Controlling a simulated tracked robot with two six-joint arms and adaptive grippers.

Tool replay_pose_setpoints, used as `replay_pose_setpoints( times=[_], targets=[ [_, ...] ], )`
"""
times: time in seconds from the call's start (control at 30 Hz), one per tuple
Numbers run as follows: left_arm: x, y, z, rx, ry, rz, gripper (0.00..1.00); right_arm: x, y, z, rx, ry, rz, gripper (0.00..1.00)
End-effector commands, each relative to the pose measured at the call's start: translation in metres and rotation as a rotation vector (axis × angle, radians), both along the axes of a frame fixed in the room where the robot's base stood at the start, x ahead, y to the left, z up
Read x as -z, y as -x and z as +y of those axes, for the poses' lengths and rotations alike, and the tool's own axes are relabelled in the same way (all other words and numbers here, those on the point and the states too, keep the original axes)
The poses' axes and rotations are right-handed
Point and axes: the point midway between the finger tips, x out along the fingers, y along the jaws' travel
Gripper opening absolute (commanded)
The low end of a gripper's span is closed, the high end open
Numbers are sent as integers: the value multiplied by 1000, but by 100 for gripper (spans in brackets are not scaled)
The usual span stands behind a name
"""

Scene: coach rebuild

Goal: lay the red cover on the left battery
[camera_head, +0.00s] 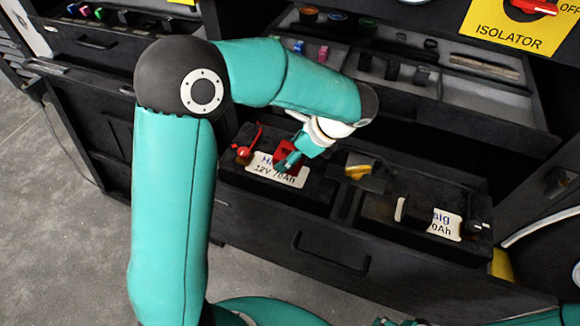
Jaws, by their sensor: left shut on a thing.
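My left gripper (291,160) reaches down over the left battery from above and is shut on the red cover (284,150). The fingers partly hide the cover. The left battery (262,185) is a black block with a white label reading 12V 70Ah, in the left part of an open drawer. The cover is over the label area in the picture; I cannot tell whether it touches the battery. A red terminal piece with a red cable (243,152) is at the battery's left end. My right gripper does not show.
A second black battery (400,232) with a white label is in the drawer's right part. A yellow-orange piece (357,171) lies between the batteries. An open upper drawer (470,110) with small parts is behind. A yellow isolator sign (520,35) is at top right.

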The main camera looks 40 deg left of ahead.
Motion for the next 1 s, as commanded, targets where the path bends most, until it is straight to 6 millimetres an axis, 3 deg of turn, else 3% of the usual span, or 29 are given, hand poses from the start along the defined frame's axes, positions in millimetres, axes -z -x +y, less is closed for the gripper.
replay_pose_setpoints(
  times=[0.17, 0.4, 0.77, 0.8, 0.93, 1.0],
  targets=[
    [11, 0, 0, 1, -1, 3, 29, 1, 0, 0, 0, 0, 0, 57],
    [44, 1, 1, 1, -1, 3, 29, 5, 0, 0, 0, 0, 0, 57],
    [49, 1, 1, -1, 0, 0, 29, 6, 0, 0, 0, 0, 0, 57],
    [49, 1, 1, -1, 0, 0, 63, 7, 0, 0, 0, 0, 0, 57],
    [48, 1, 1, -1, 0, 0, 85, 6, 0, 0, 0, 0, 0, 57],
    [48, 1, 1, -1, 0, 0, 87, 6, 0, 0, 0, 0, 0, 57]
  ],
)
